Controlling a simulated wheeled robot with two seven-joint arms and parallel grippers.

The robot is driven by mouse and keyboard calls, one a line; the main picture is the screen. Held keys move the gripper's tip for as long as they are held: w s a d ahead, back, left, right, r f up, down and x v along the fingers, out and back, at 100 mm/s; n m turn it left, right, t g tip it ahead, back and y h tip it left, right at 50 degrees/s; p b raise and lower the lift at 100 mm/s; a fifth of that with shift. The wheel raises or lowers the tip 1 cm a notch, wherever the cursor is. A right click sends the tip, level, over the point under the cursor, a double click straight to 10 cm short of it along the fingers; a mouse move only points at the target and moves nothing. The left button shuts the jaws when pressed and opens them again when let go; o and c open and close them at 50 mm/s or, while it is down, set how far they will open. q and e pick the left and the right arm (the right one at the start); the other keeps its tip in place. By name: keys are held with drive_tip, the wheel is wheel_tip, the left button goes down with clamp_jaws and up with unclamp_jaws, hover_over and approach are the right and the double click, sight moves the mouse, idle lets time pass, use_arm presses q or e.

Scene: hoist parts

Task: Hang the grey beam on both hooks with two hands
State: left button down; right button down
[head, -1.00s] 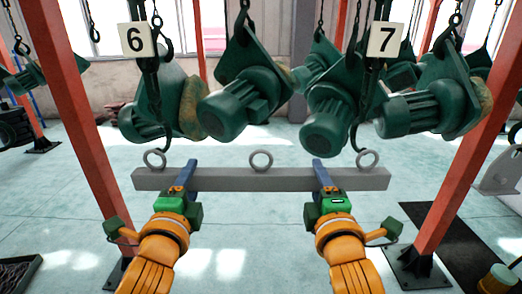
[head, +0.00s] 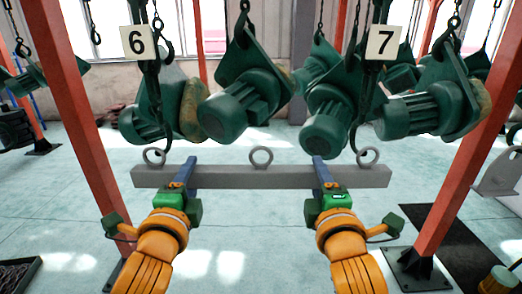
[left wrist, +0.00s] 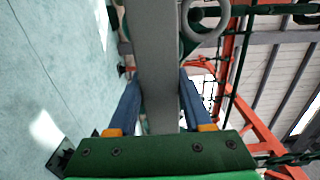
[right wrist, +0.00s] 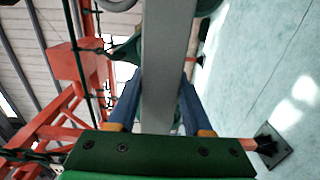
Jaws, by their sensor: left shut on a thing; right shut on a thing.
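The grey beam (head: 261,178) is held level across the middle of the head view, with a ring on top near each end and one (head: 261,156) in the middle. My left gripper (head: 186,172) is shut on its left part, also seen in the left wrist view (left wrist: 158,95). My right gripper (head: 320,172) is shut on its right part. The left hook (head: 167,143), below sign 6, overlaps the left ring (head: 149,160) in the picture. The right hook (head: 353,143), below sign 7, overlaps the right ring (head: 374,160). I cannot tell whether either hook passes through its ring.
Several green motors (head: 222,116) hang on chains around and behind the hooks, just above the beam. A red post stands on the left (head: 75,120) and another on the right (head: 475,135). The floor below the beam is clear.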

use_arm(q)
drive_tip(key=shift+w+a, duration=0.1)
drive_tip(key=shift+w, duration=0.05)
use_arm(e)
drive_tip(key=shift+w, duration=0.15)
